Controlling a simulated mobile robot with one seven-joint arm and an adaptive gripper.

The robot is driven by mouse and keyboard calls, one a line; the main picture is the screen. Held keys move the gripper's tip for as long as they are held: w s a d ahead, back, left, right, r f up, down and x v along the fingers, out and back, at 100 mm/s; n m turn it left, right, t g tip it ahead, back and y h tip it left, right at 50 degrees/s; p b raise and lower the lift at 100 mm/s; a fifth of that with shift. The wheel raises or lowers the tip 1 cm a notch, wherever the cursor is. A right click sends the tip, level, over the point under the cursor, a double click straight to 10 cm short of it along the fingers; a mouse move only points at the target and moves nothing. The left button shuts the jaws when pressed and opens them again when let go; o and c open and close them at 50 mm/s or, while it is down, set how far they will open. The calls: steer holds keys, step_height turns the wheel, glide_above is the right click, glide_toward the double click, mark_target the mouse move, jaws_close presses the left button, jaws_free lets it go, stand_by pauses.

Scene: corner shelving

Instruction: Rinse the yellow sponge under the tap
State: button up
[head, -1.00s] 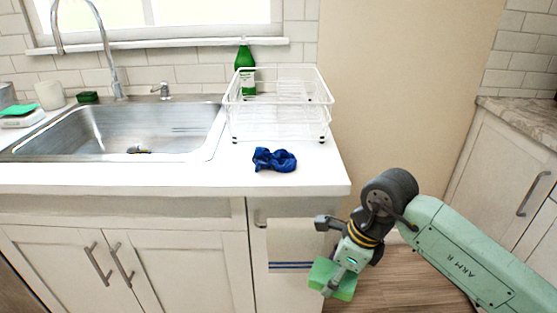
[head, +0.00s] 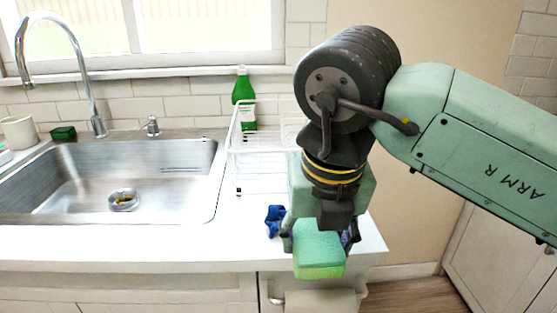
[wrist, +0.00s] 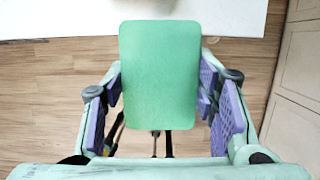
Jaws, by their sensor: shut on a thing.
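My gripper (head: 318,232) is shut on a sponge (head: 319,250), green above with a yellow-green lower layer. It hangs at about counter height, in front of the counter's right end. In the wrist view the sponge (wrist: 160,75) shows its green face between the purple finger pads, over the wood floor. The chrome tap (head: 88,85) stands behind the steel sink (head: 80,170), at the left of the head view. The sponge is well to the right of the tap. I cannot tell whether water runs.
A white wire rack (head: 250,152), partly hidden by my arm, stands right of the sink. A green bottle (head: 243,98), soap dispenser (head: 152,126), dark green block (head: 63,133) and cup (head: 18,131) stand along the back.

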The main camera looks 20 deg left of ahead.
steer(key=shift+w, duration=0.3)
steer(key=w+d+p, duration=0.1)
steer(key=w, duration=0.4)
steer(key=w+d+p, duration=0.1)
steer(key=w+p, duration=0.1)
steer(key=w, duration=0.3)
steer(key=w+d+f+p, duration=0.1)
steer(key=w+p, duration=0.1)
steer(key=w, duration=0.3)
steer(key=shift+d+f, duration=0.1)
steer(key=shift+d, duration=0.1)
steer(key=shift+w+f, duration=0.1)
steer(key=shift+w, duration=0.05)
step_height(320, 180, down, 3)
steer(key=shift+r+p, duration=0.1)
steer(key=shift+p, duration=0.5)
steer(key=shift+f, duration=0.35)
steer(key=shift+f+b, duration=0.2)
steer(key=shift+b, duration=0.1)
steer(key=o, duration=0.8)
steer(key=shift+r, duration=0.1)
